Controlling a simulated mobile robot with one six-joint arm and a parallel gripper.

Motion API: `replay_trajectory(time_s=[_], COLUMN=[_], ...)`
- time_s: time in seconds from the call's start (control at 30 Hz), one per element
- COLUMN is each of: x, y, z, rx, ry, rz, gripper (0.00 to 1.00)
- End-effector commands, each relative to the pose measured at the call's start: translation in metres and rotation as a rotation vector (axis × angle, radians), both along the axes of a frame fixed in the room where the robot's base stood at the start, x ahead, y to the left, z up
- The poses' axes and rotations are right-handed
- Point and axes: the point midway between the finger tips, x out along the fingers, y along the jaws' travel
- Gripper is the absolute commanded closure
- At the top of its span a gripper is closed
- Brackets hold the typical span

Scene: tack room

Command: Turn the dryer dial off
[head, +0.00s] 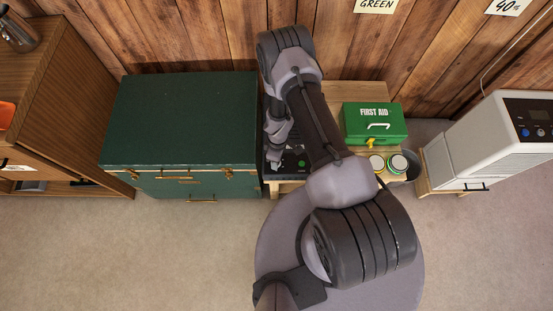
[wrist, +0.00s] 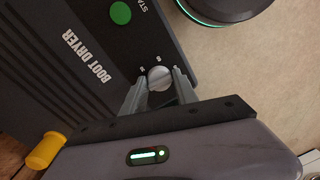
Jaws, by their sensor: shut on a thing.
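The boot dryer (wrist: 75,75) is a dark box with white "BOOT DRYER" lettering; it fills much of the wrist view. Its silver round dial (wrist: 159,78) sits on the panel near the edge, with small marks beside it. A green start button (wrist: 120,13) is further along the panel. My gripper (wrist: 160,84) has its two fingers on either side of the dial and is shut on it. The dial's exact pointing is too small to tell. In the head view the dryer (head: 290,163) is mostly hidden behind my arm.
A green chest (head: 185,115) stands to the left of the dryer. A green first aid box (head: 375,122) and two jars (head: 398,163) sit to the right. A white appliance (head: 490,135) is further right. In the wrist view a yellow cylinder (wrist: 45,150) lies near the gripper body.

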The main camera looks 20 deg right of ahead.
Motion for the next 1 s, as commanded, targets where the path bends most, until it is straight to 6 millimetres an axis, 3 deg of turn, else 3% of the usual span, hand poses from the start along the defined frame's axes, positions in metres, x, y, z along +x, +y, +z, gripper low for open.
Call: replay_trajectory(time_s=[0.33,0.87,0.9,0.97,1.0], x=[0.0010,0.0021,0.0021,0.0018,0.0017], y=[-0.0005,-0.0002,-0.0002,-0.0001,0.0000], z=[-0.0002,0.0003,0.0004,0.0003,0.0003], rx=[-0.001,0.000,0.000,0.000,0.000], ry=[-0.002,-0.003,-0.003,-0.003,-0.002], rz=[0.113,0.132,0.132,0.132,0.132], gripper=[1.00,1.00,0.57,0.45,0.45])
